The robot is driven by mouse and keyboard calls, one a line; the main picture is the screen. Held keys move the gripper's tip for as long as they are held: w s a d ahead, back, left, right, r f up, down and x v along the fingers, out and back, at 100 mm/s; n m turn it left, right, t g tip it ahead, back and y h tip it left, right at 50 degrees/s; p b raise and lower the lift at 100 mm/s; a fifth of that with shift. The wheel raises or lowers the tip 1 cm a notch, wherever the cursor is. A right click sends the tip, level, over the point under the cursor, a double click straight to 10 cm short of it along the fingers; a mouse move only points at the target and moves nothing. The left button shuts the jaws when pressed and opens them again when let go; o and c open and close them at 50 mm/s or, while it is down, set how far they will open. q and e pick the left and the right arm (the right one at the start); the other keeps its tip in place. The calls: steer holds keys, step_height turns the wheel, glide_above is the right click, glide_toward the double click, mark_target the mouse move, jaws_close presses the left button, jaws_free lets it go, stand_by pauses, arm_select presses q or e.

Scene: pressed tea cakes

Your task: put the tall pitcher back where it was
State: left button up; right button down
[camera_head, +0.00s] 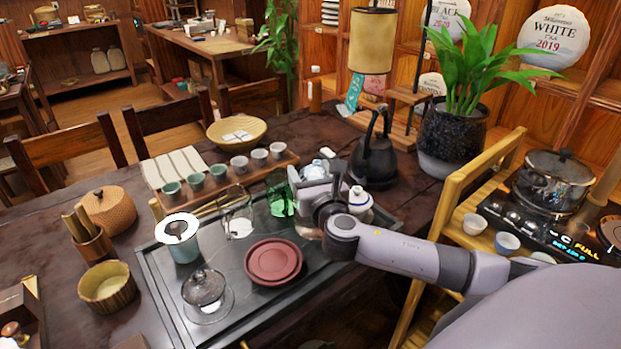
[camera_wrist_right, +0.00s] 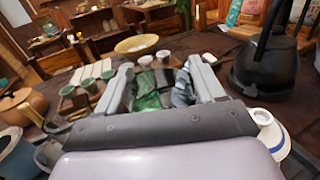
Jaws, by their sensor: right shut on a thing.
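The tall pitcher appears to be the green glass vessel (camera_head: 281,196) at the back of the dark tea tray (camera_head: 215,272). My right gripper (camera_head: 300,180) reaches it from the right and covers part of it. In the right wrist view the green glass (camera_wrist_right: 148,97) shows between the two fingers of my right gripper (camera_wrist_right: 165,75), which is shut on it. I cannot tell whether its base touches the tray. My left gripper is not in view.
A clear glass pitcher (camera_head: 237,214) stands left of the green one. A white-and-blue lidded jar (camera_head: 360,201) and a black kettle (camera_head: 374,160) stand close right of my gripper. Red plates (camera_head: 273,262) and a lidded glass bowl (camera_head: 205,290) occupy the tray. Small cups (camera_head: 240,164) line a wooden board behind.

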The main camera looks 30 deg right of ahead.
steer(key=shift+r+p, duration=1.75)
steer(key=shift+r, duration=8.3)
steer(key=d+r+m+g+h+b, duration=0.1)
steer(key=d+m+g+h+b, duration=0.6)
steer(key=d, duration=1)
steer(key=s+d+f+m+g+h+b, duration=0.2)
steer(key=s+d+m+g+h+b, duration=0.15)
steer(key=d, duration=0.35)
steer(key=s+d+f+m+g+h+b, duration=0.25)
steer(key=s+d+g, duration=0.2)
steer(key=d, duration=0.25)
arm_select(q)
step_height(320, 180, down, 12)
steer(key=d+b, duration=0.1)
steer(key=b, duration=0.4)
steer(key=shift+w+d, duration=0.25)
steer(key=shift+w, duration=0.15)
arm_select(e)
step_height(320, 180, down, 19)
steer(key=g, duration=0.1)
steer(key=shift+w+d+m+y, duration=0.15)
steer(key=shift+d+m+y, duration=0.15)
steer(key=shift+d, duration=0.1)
steer(key=shift+f, duration=0.2)
steer(key=shift+c, duration=0.6)
jaws_free()
steer(key=shift+f, duration=0.1)
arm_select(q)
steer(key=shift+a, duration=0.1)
